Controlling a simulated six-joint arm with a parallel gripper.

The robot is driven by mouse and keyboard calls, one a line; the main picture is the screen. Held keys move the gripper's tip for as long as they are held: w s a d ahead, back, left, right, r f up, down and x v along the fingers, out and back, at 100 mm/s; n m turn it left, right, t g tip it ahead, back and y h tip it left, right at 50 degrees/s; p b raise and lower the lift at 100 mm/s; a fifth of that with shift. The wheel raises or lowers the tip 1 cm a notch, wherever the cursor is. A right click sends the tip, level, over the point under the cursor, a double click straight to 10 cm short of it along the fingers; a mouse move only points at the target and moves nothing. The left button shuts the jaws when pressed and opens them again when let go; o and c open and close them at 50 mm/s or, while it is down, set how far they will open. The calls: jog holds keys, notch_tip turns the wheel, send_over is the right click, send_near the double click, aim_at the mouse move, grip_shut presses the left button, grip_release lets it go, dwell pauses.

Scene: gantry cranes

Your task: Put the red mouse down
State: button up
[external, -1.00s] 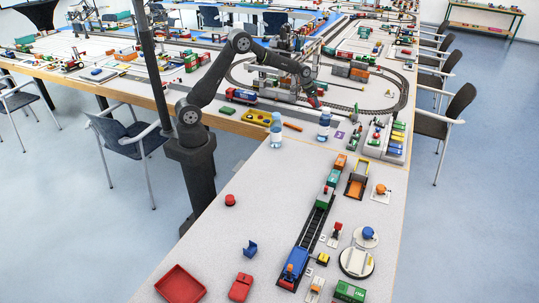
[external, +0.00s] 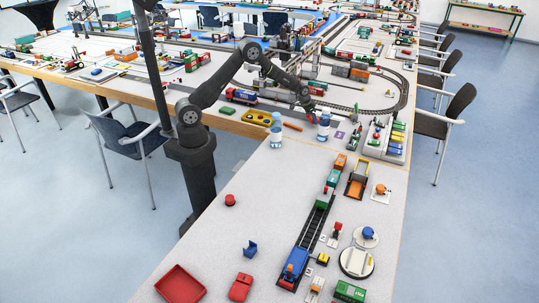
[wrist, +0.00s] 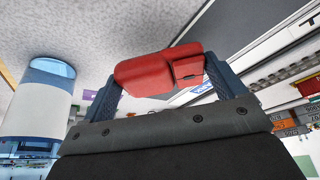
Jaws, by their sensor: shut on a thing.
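In the external view only a small bit of red shows at the fingertips. I cannot tell whether the mouse touches the table.
A second bottle (external: 276,130) stands to the left. An orange stick (external: 293,127) lies between them. The grey table in front is clear (external: 265,175).

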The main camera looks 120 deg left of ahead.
aim_at(310, 117)
jog(key=shift+f, duration=1.4)
jog(key=shift+f, duration=0.1)
jog(key=o, duration=0.8)
jog(key=shift+c, duration=0.2)
jog(key=v, duration=1.2)
